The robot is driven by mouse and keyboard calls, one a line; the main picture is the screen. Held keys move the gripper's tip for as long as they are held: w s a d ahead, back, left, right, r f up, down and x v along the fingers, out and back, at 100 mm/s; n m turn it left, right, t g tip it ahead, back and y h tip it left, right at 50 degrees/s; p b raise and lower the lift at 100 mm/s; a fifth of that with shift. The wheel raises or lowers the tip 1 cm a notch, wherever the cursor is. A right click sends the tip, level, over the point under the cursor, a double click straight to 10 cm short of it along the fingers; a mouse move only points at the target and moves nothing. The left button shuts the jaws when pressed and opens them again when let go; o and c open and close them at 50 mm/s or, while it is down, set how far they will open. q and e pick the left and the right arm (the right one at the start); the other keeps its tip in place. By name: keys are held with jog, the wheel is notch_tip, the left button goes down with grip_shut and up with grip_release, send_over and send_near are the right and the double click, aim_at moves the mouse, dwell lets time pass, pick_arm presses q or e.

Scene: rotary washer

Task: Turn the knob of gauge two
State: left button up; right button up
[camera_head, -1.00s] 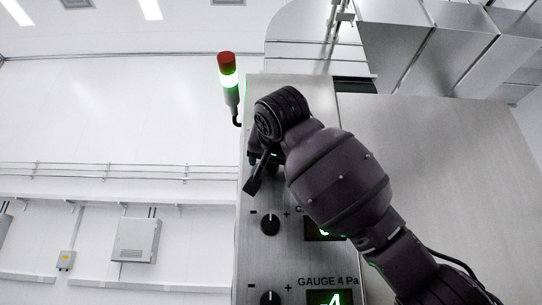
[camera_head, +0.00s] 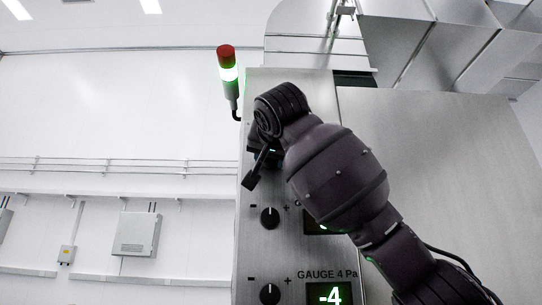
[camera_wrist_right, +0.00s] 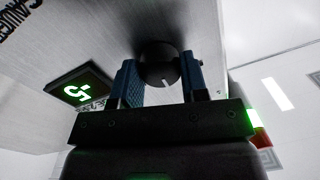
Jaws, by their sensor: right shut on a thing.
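A dark round knob (camera_wrist_right: 158,60) with a white mark sits on the metal panel in the right wrist view. My right gripper (camera_wrist_right: 161,74) is shut on it, one blue finger on each side. A green-lit display (camera_wrist_right: 79,91) beside it seems to read -5. Part of a gauge label (camera_wrist_right: 18,18) shows, but its number cannot be read. In the head view my right gripper (camera_head: 262,152) is high on the panel's left side, and my wrist hides that knob and its display. My left gripper is out of view.
Below on the panel (camera_head: 262,190) are another knob (camera_head: 270,217) with a half-hidden display, and the gauge 4 knob (camera_head: 270,293) with a display (camera_head: 329,295) reading -4. A red and green signal lamp (camera_head: 229,75) stands at the panel's upper left edge. Left of the panel is open.

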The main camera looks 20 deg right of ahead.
pick_arm(q)
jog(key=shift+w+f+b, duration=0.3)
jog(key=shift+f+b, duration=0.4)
jog(key=shift+b, duration=0.4)
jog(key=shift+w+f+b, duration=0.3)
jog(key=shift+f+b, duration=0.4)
jog(key=shift+b, duration=0.35)
pick_arm(e)
jog(key=shift+a+m+t+h, duration=0.15)
jog(key=shift+m+h, duration=0.1)
jog(key=shift+m, duration=3.5)
jog(key=shift+d+m+t+h, duration=0.15)
jog(key=shift+m+h, duration=0.1)
jog(key=shift+m, duration=3.5)
jog(key=shift+a, duration=0.1)
jog(key=shift+f, duration=0.1)
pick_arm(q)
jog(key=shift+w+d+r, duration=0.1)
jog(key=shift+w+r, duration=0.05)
pick_arm(e)
jog(key=o, duration=0.9)
jog(key=shift+s, duration=0.1)
